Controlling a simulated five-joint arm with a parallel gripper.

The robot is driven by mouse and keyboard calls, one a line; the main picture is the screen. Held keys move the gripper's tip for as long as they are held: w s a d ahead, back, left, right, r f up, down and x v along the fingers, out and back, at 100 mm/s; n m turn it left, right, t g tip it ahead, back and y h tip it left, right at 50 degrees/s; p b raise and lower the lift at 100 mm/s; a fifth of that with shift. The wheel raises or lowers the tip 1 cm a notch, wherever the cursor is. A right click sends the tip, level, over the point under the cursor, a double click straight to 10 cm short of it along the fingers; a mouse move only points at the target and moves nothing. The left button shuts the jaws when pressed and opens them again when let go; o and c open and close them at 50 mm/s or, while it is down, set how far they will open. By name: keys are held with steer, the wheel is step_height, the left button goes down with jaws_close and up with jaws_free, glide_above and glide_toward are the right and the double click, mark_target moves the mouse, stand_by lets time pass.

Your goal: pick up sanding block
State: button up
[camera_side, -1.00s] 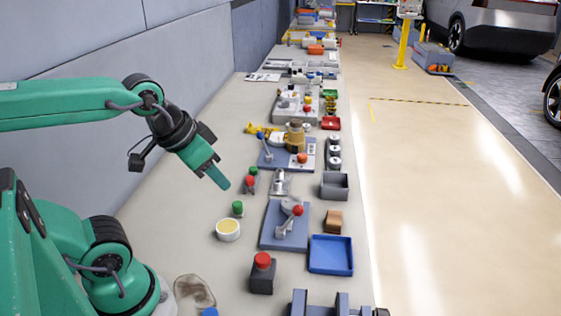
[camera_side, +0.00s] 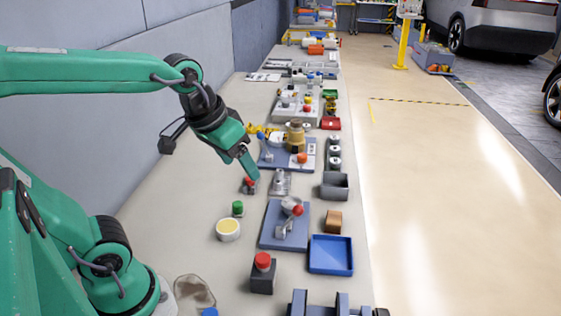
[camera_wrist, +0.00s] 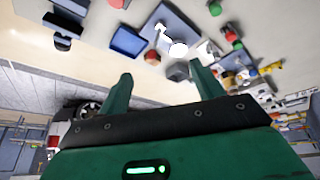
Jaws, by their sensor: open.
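The sanding block looks to be the small brown block (camera_side: 333,221), lying on the bench just behind the blue tray. My gripper (camera_side: 248,172) is open and empty, above the bench, to the left of the block and farther back. In the wrist view both fingers of my gripper (camera_wrist: 162,74) stand apart with nothing between them. The block is clear of the fingers and fully visible in the side view.
The blue tray (camera_side: 331,268) is in front of the block, and a grey bin (camera_side: 335,192) is behind it. A blue-grey plate (camera_side: 270,240) with a red-knobbed lever (camera_side: 297,210) is to its left. A red button box (camera_side: 262,280) stands nearer. The left bench is mostly clear.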

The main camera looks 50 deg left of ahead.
steer(key=w+f+n+g, duration=0.1)
steer(key=w+n, duration=0.1)
steer(key=w, duration=0.6)
steer(key=n+g, duration=0.4)
steer(key=n, duration=0.1)
glide_above(334, 217)
step_height(334, 217, down, 16)
steer(key=shift+a+f, duration=0.15)
steer(key=shift+w+f, duration=0.15)
steer(key=shift+f, duration=0.15)
steer(key=shift+f, duration=0.1)
steer(key=shift+f, duration=1.25)
steer(key=shift+f, duration=0.1)
steer(key=shift+f, duration=2.45)
steer(key=shift+c, duration=0.5)
